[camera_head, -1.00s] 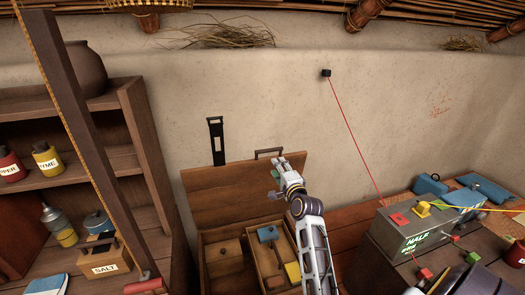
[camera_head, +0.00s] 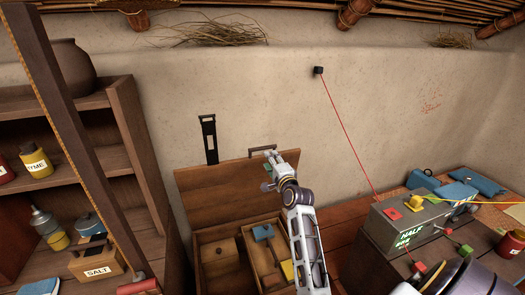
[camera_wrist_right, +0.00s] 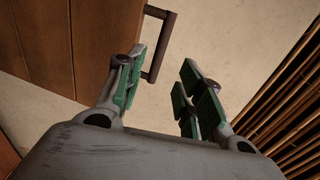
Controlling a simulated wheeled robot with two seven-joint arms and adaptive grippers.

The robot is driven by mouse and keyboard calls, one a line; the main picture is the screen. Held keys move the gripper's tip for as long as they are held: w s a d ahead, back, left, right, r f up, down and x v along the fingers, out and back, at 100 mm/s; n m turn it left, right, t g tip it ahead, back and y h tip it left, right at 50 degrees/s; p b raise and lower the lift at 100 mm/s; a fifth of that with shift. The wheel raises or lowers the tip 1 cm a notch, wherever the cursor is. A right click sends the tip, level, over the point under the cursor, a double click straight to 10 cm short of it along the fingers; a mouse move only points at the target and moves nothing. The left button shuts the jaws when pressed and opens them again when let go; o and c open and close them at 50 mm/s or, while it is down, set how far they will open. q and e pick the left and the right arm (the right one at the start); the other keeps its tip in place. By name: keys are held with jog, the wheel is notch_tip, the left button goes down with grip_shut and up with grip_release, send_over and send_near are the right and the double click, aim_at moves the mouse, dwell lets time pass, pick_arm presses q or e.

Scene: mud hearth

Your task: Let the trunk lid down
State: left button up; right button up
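The brown wooden trunk lid (camera_head: 225,188) stands raised against the wall behind the open trunk (camera_head: 203,255). A dark bar handle (camera_head: 262,150) sits on its top edge and also shows in the right wrist view (camera_wrist_right: 165,45). My right gripper (camera_head: 272,160) is just beside the handle, in front of the lid's upper right. In the right wrist view its green-padded fingers (camera_wrist_right: 162,78) are apart and empty. The handle is beyond the fingertips, nearer the left finger; I cannot tell whether they touch. My left gripper is not in view.
Inside the trunk lie a blue-headed mallet (camera_head: 264,232) and a yellow item (camera_head: 288,269). A black strap (camera_head: 209,138) hangs on the wall. A shelf (camera_head: 120,120) stands left. A grey box (camera_head: 405,225) with coloured blocks and taut lines stands right.

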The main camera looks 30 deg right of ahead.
aim_at(263, 149)
jog(key=shift+b+x, duration=2.45)
jog(key=shift+x, duration=3.05)
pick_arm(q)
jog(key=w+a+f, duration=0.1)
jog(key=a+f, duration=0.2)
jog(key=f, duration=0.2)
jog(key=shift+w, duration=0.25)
pick_arm(e)
jog(key=shift+w, duration=0.1)
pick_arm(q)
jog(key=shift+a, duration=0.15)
pick_arm(e)
jog(key=c, duration=0.8)
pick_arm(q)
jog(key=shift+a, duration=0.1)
pick_arm(e)
grip_shut()
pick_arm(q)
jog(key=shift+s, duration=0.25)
